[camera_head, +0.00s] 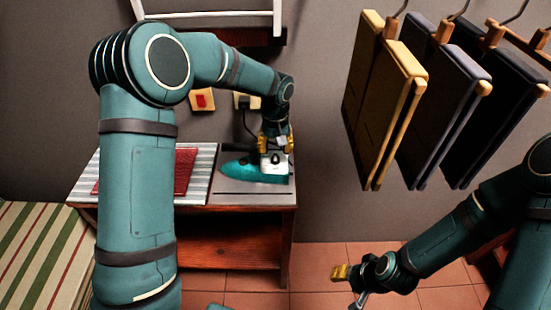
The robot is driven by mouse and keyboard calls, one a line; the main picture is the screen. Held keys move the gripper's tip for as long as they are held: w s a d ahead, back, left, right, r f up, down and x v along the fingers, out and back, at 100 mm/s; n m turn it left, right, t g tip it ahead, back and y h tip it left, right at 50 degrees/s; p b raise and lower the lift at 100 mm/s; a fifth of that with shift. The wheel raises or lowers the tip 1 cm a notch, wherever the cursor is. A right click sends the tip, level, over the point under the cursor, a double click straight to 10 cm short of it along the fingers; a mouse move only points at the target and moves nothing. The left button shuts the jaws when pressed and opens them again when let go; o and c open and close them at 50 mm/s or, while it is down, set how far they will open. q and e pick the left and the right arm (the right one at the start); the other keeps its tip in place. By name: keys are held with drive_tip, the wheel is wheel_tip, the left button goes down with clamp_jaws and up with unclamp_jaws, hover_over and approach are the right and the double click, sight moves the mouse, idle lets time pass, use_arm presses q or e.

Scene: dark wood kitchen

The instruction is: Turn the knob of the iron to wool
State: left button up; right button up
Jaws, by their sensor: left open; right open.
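The teal iron (243,172) with a white upper part stands on the grey right end of the wooden table. My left gripper (273,148) is right above the iron's white rear part, at or very near it. I cannot tell whether it touches. The iron's knob is hidden or too small to make out, and so are any marks on it. My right gripper (349,285) is open and empty, low over the tiled floor at the lower right, well away from the iron.
The wooden table (240,199) also holds a striped cloth and a red folded cloth (185,170). A red switch (201,100) and a socket with a cord are on the wall. Trousers (385,105) hang at upper right. A striped bench (40,255) is at left.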

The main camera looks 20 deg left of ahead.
sight(275, 155)
use_arm(q)
drive_tip(key=shift+f+b, duration=0.3)
drive_tip(key=shift+f, duration=1.8)
clamp_jaws()
drive_tip(key=shift+m, duration=0.3)
drive_tip(key=m+p, duration=0.2)
drive_tip(key=m, duration=0.3)
drive_tip(key=shift+m, duration=0.3)
drive_tip(key=m+p, duration=0.1)
drive_tip(key=m, duration=0.2)
drive_tip(key=shift+m+p, duration=0.35)
drive_tip(key=shift+m, duration=0.85)
